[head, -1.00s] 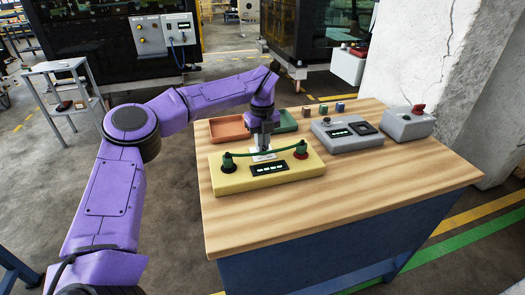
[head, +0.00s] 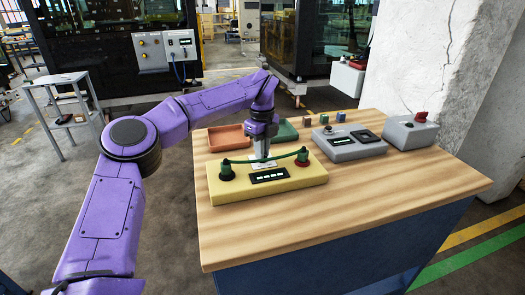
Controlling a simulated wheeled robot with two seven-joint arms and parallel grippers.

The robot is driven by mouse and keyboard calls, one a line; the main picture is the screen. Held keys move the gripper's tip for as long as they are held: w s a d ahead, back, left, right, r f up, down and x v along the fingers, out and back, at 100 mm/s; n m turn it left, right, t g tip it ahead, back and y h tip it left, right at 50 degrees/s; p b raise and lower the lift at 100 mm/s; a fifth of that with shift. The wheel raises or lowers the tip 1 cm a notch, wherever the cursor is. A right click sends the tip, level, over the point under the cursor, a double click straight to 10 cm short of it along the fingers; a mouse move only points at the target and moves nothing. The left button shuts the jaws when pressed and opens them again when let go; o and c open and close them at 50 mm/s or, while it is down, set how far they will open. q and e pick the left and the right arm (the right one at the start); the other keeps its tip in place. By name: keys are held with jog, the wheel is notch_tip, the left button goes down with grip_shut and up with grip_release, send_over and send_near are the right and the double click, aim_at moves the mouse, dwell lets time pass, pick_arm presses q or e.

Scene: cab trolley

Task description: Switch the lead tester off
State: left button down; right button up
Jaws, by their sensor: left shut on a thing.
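The lead tester is a yellow box (head: 300,183) near the left front of the wooden table. My left gripper (head: 262,157) points down behind the lead at this plate. It is shut on what appears to be the tester's switch, which the fingers and lead mostly hide. My right gripper is not in view.
To the right are a grey device (head: 345,153) and a grey box with a red knob (head: 408,137). Small blocks (head: 323,119) stand at the back. The table's front (head: 330,225) is clear.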

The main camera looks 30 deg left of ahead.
pick_arm(q)
jog(key=c, duration=1.2)
grip_release()
jog(key=shift+a+f, duration=0.1)
jog(key=shift+a, duration=0.05)
jog(key=shift+o, duration=0.2)
notch_tip(320, 180, up, 10)
jog(key=p, duration=0.1)
jog(key=shift+r, duration=0.25)
